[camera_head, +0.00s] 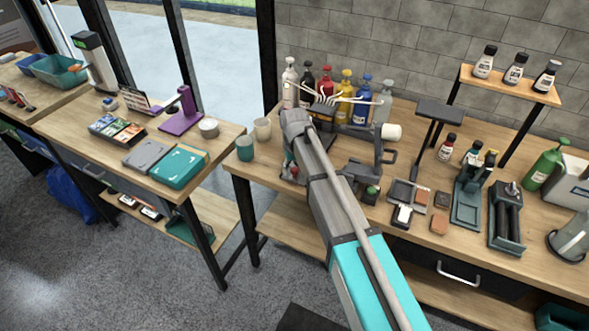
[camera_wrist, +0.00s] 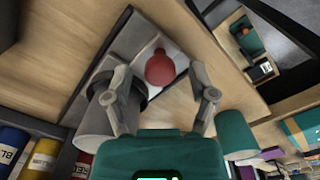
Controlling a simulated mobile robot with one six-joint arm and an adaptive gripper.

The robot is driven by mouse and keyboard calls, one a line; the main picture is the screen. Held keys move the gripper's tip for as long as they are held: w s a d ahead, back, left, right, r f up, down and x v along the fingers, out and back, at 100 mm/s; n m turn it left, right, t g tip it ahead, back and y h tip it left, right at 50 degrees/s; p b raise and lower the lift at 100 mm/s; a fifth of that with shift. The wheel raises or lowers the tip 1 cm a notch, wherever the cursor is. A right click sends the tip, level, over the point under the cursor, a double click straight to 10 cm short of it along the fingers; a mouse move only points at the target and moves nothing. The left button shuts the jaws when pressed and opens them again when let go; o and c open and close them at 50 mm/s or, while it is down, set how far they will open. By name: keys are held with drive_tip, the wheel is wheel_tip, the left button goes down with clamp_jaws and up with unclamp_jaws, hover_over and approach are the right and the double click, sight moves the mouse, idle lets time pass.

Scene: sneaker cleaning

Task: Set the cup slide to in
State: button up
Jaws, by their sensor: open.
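In the wrist view a round red knob (camera_wrist: 160,68) sits on a pale grey slide plate (camera_wrist: 126,42) on the wooden bench. I take this to be the cup slide. My gripper (camera_wrist: 159,84) is open, with one finger on each side of the knob and clear gaps; whether the fingertips are level with it I cannot tell. A grey cup (camera_wrist: 94,128) stands behind the left finger, by a dark ring; whether it sits in the ring is unclear. A teal cup (camera_wrist: 236,132) is beyond the right finger. In the head view my arm hides most of the slide.
In the head view the teal cup (camera_head: 245,148) and pale cup (camera_head: 262,128) stand near the bench's left edge. Several coloured pump bottles (camera_head: 346,97) line the back. A dark stand (camera_head: 437,112) and small trays lie to the right. A gap separates the left table (camera_head: 219,148).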

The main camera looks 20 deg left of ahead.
clamp_jaws()
drive_tip(key=w, duration=1)
drive_tip(key=shift+d, duration=0.35)
unclamp_jaws()
drive_tip(key=shift+s, duration=0.2)
